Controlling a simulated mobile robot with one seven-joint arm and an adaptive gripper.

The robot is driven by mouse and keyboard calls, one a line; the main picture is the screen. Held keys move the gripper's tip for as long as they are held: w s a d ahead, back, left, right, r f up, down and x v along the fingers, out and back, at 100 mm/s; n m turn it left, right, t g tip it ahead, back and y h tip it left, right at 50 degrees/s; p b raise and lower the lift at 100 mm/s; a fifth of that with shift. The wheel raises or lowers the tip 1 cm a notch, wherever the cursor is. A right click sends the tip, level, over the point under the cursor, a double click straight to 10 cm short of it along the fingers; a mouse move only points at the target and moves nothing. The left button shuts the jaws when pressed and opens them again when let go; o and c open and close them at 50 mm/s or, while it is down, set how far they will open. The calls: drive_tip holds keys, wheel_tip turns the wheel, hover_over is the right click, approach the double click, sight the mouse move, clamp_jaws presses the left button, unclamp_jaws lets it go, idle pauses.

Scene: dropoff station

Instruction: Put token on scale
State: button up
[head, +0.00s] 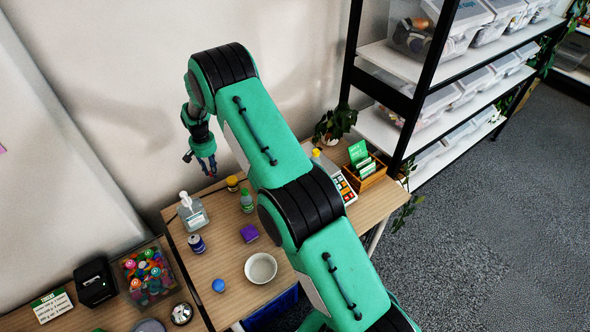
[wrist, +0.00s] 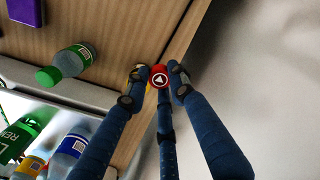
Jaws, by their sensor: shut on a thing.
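A small round red token (wrist: 159,76) with a white triangle mark sits between the dark blue fingertips of my gripper (wrist: 161,79) in the wrist view. The fingers are shut on it. In the head view my gripper (head: 208,168) hangs above the back edge of the table, near the wall, and the token is too small to make out there. A white device with coloured keys, which looks like the scale (head: 347,189), stands to the right on the table. My arm hides much of it. I cannot make out its weighing plate.
A purple block (head: 249,233), a white bowl (head: 261,268) and a blue ball (head: 218,285) lie nearer. A wooden card box (head: 367,179) stands beside the scale.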

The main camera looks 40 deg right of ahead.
drive_tip(key=s+d+r+m+p, duration=0.1)
drive_tip(key=s+d+r, duration=0.1)
drive_tip(key=d, duration=0.8)
drive_tip(key=s+d+r+m+p, duration=0.1)
drive_tip(key=d+r, duration=0.1)
drive_tip(key=d, duration=0.9)
wheel_tip(320, 180, up, 4)
drive_tip(key=r+m+p, duration=0.1)
drive_tip(key=m+p, duration=0.1)
drive_tip(key=m, duration=0.1)
hover_over(308, 155)
drive_tip(key=shift+s+a+f, duration=0.1)
drive_tip(key=shift+f, duration=0.2)
drive_tip(key=shift+f, duration=3.1)
drive_tip(key=shift+f, duration=1.85)
drive_tip(key=shift+f, duration=0.25)
